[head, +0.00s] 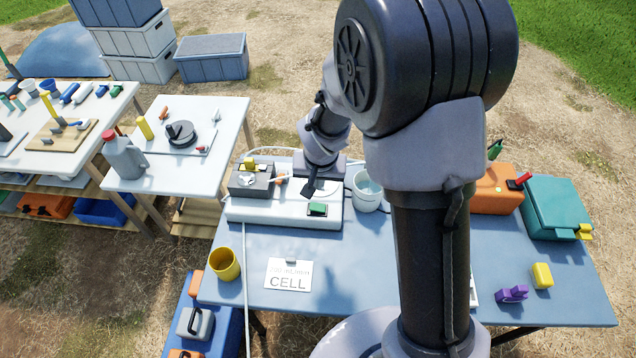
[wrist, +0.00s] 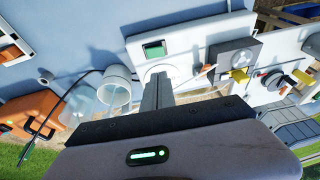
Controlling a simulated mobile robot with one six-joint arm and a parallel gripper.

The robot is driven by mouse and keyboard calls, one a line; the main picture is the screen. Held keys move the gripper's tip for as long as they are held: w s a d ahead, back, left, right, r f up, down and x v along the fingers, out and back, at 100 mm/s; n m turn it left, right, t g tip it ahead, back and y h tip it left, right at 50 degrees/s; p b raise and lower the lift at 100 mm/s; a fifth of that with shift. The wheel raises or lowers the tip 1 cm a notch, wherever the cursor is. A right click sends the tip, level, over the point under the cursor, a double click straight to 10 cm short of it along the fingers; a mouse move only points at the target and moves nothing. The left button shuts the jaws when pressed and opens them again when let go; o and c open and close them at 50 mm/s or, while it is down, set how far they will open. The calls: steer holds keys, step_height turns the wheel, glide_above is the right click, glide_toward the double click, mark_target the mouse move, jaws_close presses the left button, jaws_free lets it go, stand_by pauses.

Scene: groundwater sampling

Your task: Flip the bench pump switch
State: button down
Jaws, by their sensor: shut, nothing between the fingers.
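A white flat unit (head: 270,213) lies at the back left of the blue table; it also shows in the wrist view (wrist: 195,38). It carries a small green-faced dark part (head: 317,209), seen as a green rectangle in the wrist view (wrist: 154,49). A grey box (head: 262,186) with a yellow part on top and an orange-tipped piece beside it stands on its left end. Which part is the pump switch I cannot tell for sure. My gripper (head: 309,190) is shut and empty above the unit, behind the green part. In the wrist view, its fingers (wrist: 158,90) point toward the unit.
A white bucket (head: 367,192) stands close right of the unit. An orange case (head: 492,190) and a teal case (head: 555,207) are at right. A white hose runs along the unit's left. My arm hides the table's middle.

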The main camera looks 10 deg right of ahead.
steer(key=b, duration=0.7)
glide_toward(314, 205)
steer(key=x, duration=0.5)
steer(key=shift+w+d+f, duration=0.15)
steer(key=shift+f, duration=0.4)
